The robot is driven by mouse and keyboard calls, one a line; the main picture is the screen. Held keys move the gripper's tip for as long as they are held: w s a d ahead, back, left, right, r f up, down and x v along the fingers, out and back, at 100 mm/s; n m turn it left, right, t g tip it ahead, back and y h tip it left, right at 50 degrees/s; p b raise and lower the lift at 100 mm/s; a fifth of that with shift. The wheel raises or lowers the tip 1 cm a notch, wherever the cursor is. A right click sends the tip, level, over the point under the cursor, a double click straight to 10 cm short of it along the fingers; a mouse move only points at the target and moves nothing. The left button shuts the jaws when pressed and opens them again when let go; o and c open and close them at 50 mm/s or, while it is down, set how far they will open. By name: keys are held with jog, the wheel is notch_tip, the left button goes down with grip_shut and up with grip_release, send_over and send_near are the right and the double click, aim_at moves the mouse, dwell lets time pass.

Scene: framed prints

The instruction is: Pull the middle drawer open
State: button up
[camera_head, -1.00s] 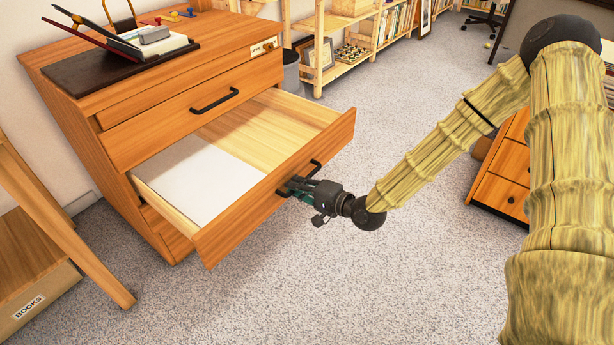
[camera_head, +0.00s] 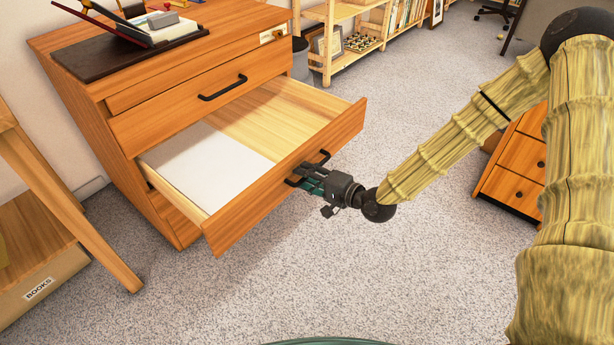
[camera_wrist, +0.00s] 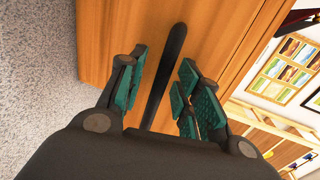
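The wooden cabinet (camera_head: 160,76) stands at the left in the head view. Its middle drawer (camera_head: 290,186) is pulled well out, with a white sheet (camera_head: 212,166) inside. The upper drawer (camera_head: 205,105) is closed. The lower drawer is mostly hidden behind the open one. My gripper (camera_head: 308,180) is at the middle drawer's front, its fingers on either side of the black handle (camera_head: 321,158). Exact contact is hard to see.
A wooden leg (camera_head: 70,205) and a box marked BOOKS (camera_head: 40,285) are at the lower left. A second drawer unit (camera_head: 515,165) stands at the right, behind my arm. Shelves (camera_head: 330,40) stand at the back. The carpet (camera_head: 300,285) before the drawer is clear.

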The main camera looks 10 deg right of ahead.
jog(key=v, duration=1.1)
jog(key=shift+s+d, duration=0.2)
jog(key=shift+s, duration=0.15)
jog(key=s+a+f+n+g+h, duration=0.1)
jog(key=s+f+n+g+h, duration=0.3)
jog(key=s+f, duration=0.65)
jog(key=s+a+f+n+g+h, duration=0.25)
jog(key=s+f+g, duration=0.4)
jog(key=f, duration=0.65)
jog(key=s+d+f+n+g+h, duration=0.1)
jog(key=s+f+n, duration=0.1)
jog(key=s, duration=0.4)
jog(key=s+d+f+n+g+h, duration=0.1)
jog(key=s+d+f+n+h, duration=0.1)
jog(key=s, duration=0.4)
notch_tip(320, 180, up, 38)
jog(key=p, duration=3.8)
jog(key=shift+s, duration=0.3)
